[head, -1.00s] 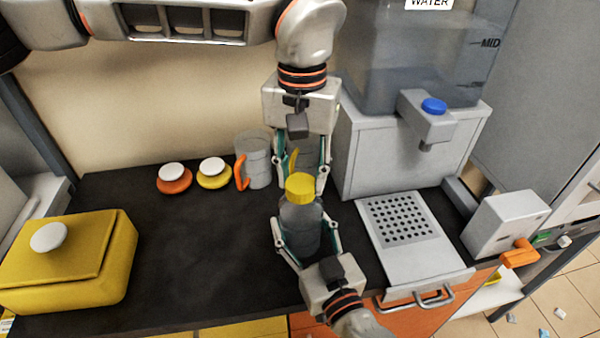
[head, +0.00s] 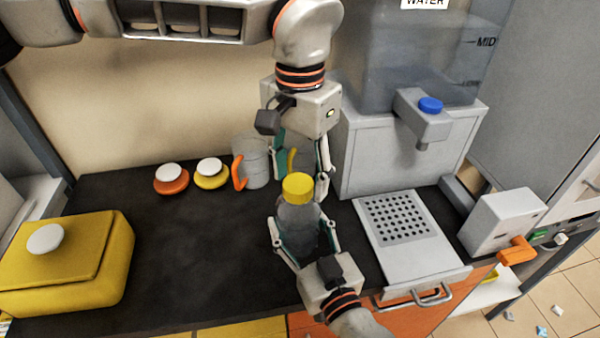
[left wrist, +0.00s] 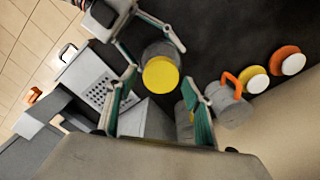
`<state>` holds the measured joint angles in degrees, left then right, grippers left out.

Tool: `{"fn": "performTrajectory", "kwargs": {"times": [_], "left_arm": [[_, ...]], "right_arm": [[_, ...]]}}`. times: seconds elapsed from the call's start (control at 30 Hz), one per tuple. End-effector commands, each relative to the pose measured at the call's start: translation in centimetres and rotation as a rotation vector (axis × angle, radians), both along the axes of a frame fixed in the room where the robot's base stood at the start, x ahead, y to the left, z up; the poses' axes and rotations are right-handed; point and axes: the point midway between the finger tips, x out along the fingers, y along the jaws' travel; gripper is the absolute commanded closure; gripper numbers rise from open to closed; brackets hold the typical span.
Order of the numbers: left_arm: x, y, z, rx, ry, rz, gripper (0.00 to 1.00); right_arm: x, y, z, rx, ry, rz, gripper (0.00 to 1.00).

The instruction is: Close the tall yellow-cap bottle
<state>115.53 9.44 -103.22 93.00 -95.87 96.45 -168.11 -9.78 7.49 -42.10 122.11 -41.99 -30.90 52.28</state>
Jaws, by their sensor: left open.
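The tall bottle (head: 298,219) is grey and see-through and stands upright near the middle of the bench. Its yellow cap (head: 298,187) sits on top; I cannot tell how tight it is. The cap also shows from above in the left wrist view (left wrist: 160,73). My right gripper (head: 300,226) comes from the front and is shut around the bottle's body, below the cap. My left gripper (head: 303,172) points down from above, just behind the cap. Its fingers are open and empty, and in the left wrist view (left wrist: 158,112) the cap appears beyond them.
A mug with an orange handle (head: 250,163) and a yellow-handled one, partly hidden, stand behind the bottle. Orange (head: 171,180) and yellow (head: 211,176) white-topped lids lie further left. A yellow box (head: 75,262) is far left. A water dispenser (head: 405,150) and perforated tray (head: 404,218) are right.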

Motion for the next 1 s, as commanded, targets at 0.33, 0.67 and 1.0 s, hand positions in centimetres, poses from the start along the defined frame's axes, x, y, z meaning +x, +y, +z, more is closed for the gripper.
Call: {"fn": "performTrajectory", "kwargs": {"times": [0.33, 0.67, 1.0], "left_arm": [[0.1, 0.0, 2.8, -0.001, -0.003, 0.002, 0.48], [0.0, 0.0, 4.5, 0.0, 0.0, 0.001, 0.48], [0.0, 0.0, 4.5, 0.001, 0.0, 0.11, 0.5]], "right_arm": [[0.0, 0.0, 0.1, 0.0, -0.001, 0.0, 1.0], [0.0, 0.0, 0.1, 0.0, -0.001, 0.0, 1.0], [0.0, 0.0, 0.1, 0.0, -0.001, 0.0, 1.0]]}}
